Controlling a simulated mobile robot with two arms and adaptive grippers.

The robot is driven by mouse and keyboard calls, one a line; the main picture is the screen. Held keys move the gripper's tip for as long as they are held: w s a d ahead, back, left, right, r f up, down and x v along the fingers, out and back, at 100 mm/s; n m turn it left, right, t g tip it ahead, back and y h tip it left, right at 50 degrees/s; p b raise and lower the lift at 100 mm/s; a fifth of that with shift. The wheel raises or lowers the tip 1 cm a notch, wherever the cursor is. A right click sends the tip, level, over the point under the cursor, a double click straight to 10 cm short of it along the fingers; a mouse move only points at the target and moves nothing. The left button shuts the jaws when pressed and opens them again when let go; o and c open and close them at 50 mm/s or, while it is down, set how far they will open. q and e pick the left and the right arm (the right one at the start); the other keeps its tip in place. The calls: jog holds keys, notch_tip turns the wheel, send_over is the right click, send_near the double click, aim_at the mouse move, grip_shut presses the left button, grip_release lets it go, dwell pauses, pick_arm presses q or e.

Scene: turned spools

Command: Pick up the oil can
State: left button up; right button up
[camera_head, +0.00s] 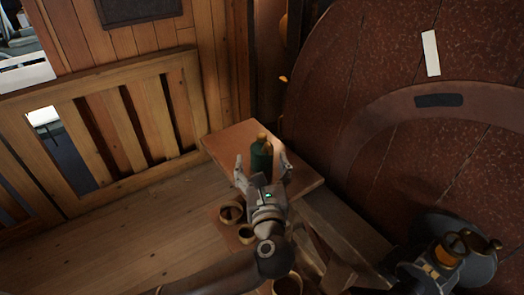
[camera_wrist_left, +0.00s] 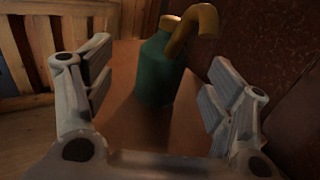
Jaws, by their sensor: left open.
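The oil can (camera_head: 261,160) is a dark green bottle shape with a brass-coloured top and curved spout. It stands upright on a small wooden table (camera_head: 222,143). In the left wrist view the can (camera_wrist_left: 155,75) is ahead of the palm, in the gap between the finger lines. My left gripper (camera_head: 262,172) is open and empty, with one finger to each side of the can in the head view. In the left wrist view my left gripper (camera_wrist_left: 156,85) shows clear space between each finger and the can. My right gripper is not recognisable in either view.
A slatted wooden railing (camera_head: 125,130) stands at the left. A large reddish round wall (camera_head: 360,90) rises close behind and right of the table. Brass-coloured rings (camera_head: 231,213) show below the table. A dark metal form with brass parts (camera_head: 450,255) is at the lower right.

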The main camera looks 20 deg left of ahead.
aim_at(263, 156)
pick_arm(q)
jog(key=shift+x, duration=0.75)
jog(key=shift+w+r+p, duration=0.1)
jog(key=shift+w+p, duration=0.2)
jog(key=shift+p, duration=0.05)
jog(key=p+x, duration=0.1)
jog(key=x, duration=0.3)
jog(key=shift+d+p, duration=0.15)
jog(key=shift+p, duration=0.25)
jog(key=shift+w+f, duration=0.25)
jog(key=shift+f, duration=0.05)
jog(key=shift+c, duration=0.3)
jog(key=shift+c, duration=1.3)
jog(key=c, duration=0.7)
jog(key=shift+r, duration=0.1)
jog(key=shift+c, duration=0.6)
